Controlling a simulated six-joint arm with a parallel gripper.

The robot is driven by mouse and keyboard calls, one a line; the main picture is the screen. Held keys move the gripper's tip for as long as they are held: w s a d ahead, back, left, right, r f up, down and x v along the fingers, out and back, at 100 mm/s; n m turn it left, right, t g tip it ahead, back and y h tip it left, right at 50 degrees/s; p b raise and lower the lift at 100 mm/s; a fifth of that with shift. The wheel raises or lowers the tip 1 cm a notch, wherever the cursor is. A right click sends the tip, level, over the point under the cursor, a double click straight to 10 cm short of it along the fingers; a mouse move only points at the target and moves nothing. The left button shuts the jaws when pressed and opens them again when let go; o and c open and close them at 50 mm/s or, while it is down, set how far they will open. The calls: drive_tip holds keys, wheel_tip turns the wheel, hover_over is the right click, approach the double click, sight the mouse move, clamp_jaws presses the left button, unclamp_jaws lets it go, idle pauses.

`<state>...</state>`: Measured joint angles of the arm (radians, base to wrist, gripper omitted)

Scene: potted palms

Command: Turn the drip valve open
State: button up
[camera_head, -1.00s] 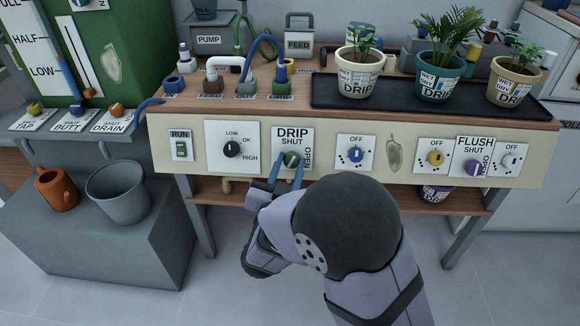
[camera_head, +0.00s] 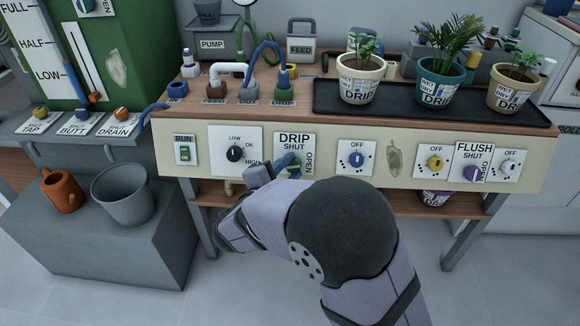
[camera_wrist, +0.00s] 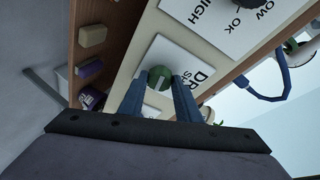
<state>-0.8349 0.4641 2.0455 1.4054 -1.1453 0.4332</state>
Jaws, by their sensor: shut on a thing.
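The drip valve is a round green knob (camera_head: 295,169) on the white DRIP plate (camera_head: 309,144), which is marked SHUT above and OPEN at the right. My gripper (camera_head: 281,167) reaches it from the lower left and is shut on the knob. The blue fingers partly cover the knob in the head view. In the wrist view the green knob (camera_wrist: 158,78) sits between the two blue fingertips of my gripper (camera_wrist: 159,84). Which way the knob's grip points is hard to tell.
A LOW/OK/HIGH dial (camera_head: 235,154) is close on the left, near my gripper. A blue OFF knob (camera_head: 357,159) is to the right. Potted plants stand in a black tray (camera_head: 400,112) above the panel. A grey bucket (camera_head: 122,193) stands at the left.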

drive_tip(key=shift+m+g, duration=0.4)
drive_tip(key=shift+m, duration=0.6)
drive_tip(key=o, duration=1.1)
drive_tip(key=shift+c, duration=0.2)
drive_tip(key=shift+p, duration=0.3)
drive_tip(key=p+v, duration=0.1)
drive_tip(key=v, duration=0.6)
drive_tip(key=shift+p, duration=0.35)
drive_tip(key=shift+s, duration=0.15)
